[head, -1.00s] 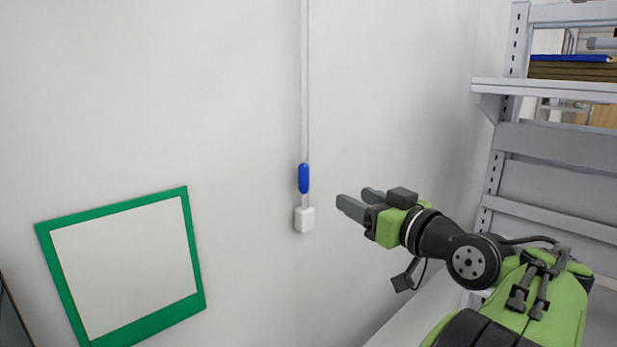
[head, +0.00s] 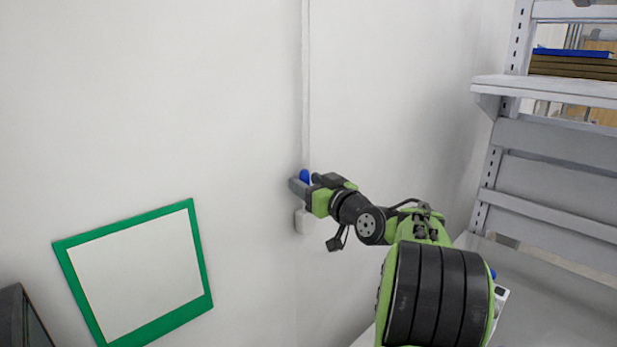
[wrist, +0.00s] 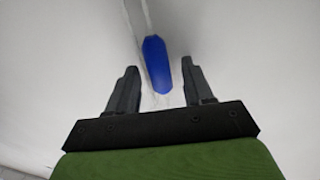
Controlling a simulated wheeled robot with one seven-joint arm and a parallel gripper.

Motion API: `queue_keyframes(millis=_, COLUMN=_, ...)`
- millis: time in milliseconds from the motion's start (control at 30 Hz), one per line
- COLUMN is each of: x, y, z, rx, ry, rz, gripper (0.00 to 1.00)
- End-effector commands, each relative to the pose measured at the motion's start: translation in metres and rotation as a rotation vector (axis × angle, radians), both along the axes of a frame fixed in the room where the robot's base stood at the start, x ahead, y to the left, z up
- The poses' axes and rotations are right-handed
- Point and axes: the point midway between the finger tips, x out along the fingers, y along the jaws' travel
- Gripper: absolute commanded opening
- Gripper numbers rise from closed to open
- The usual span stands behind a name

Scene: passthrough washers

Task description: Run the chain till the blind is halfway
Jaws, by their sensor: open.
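The chain (head: 305,90) hangs down the white wall as a thin pale loop. A blue grip (head: 304,175) sits on it near the bottom, above a small white holder (head: 301,222) on the wall. My gripper (head: 300,187) is at the blue grip and partly hides it in the head view. In the wrist view my gripper (wrist: 158,85) is open, with the blue grip (wrist: 157,64) between the two fingers and a gap on each side. The blind itself is not in view.
A green-framed white panel (head: 205,275) is on the wall at the lower left. A grey shelf rack (head: 545,90) with a blue-topped stack (head: 570,65) stands at the right. The wall around the chain is clear.

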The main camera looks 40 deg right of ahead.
Motion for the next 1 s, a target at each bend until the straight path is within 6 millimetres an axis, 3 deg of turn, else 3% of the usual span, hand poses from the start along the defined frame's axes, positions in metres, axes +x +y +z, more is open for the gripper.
queue_keyframes(millis=267, x=0.0033, y=-0.0008, z=-0.0008, rx=-0.001, ry=0.0, rz=-0.002, gripper=0.51)
queue_keyframes(millis=600, x=0.0029, y=-0.0007, z=-0.0008, rx=-0.001, ry=0.0, rz=-0.001, gripper=0.01)
queue_keyframes(millis=1000, x=0.0029, y=-0.0005, z=0.0081, rx=-0.002, ry=-0.001, rz=-0.001, gripper=0.0)
